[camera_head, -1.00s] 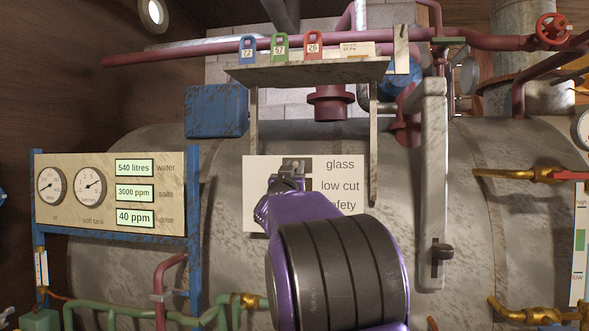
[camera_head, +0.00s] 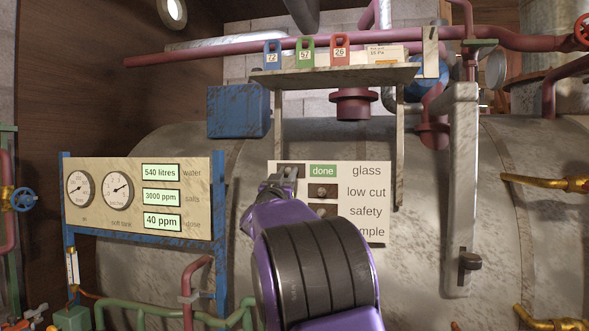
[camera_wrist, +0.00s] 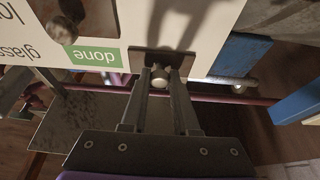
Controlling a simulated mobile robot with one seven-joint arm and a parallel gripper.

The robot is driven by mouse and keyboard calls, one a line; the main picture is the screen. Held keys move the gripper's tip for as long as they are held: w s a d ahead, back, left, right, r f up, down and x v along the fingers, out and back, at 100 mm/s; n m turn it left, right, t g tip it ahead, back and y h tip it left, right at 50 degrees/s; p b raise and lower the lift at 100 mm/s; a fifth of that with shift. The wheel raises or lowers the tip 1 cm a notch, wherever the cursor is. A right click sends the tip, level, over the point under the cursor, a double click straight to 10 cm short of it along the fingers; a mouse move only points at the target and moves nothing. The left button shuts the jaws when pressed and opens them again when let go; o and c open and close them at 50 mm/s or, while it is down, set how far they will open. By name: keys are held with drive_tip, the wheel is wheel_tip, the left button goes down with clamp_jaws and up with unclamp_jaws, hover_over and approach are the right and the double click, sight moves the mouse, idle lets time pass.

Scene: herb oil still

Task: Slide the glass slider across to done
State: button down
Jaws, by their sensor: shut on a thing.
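A white panel (camera_head: 375,228) on the big tank has rows marked glass, low cut, safety and one partly hidden. In the glass row the dark slider plate (camera_head: 299,168) sits at the left end, and the green done label (camera_head: 323,171) shows to its right. My gripper (camera_head: 285,174) is at this plate. In the wrist view, which is upside down, my gripper (camera_wrist: 160,80) is shut on the glass slider's round knob (camera_wrist: 160,72). The done label (camera_wrist: 96,57) lies uncovered beside the plate.
Below are the low cut knob (camera_head: 322,191) and the safety knob (camera_head: 326,211), close to my arm. A shelf (camera_head: 335,75) with tags hangs above the panel. A gauge board (camera_head: 140,198) stands at left.

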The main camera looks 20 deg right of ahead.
drive_tip(key=shift+a, duration=0.2)
drive_tip(key=c, duration=0.7)
unclamp_jaws()
drive_tip(key=shift+w+a, duration=0.1)
drive_tip(key=shift+w, duration=0.05)
drive_tip(key=shift+o, duration=0.2)
drive_tip(key=b+v, duration=0.3)
drive_tip(key=v, duration=1.4)
drive_tip(key=shift+s, duration=0.25)
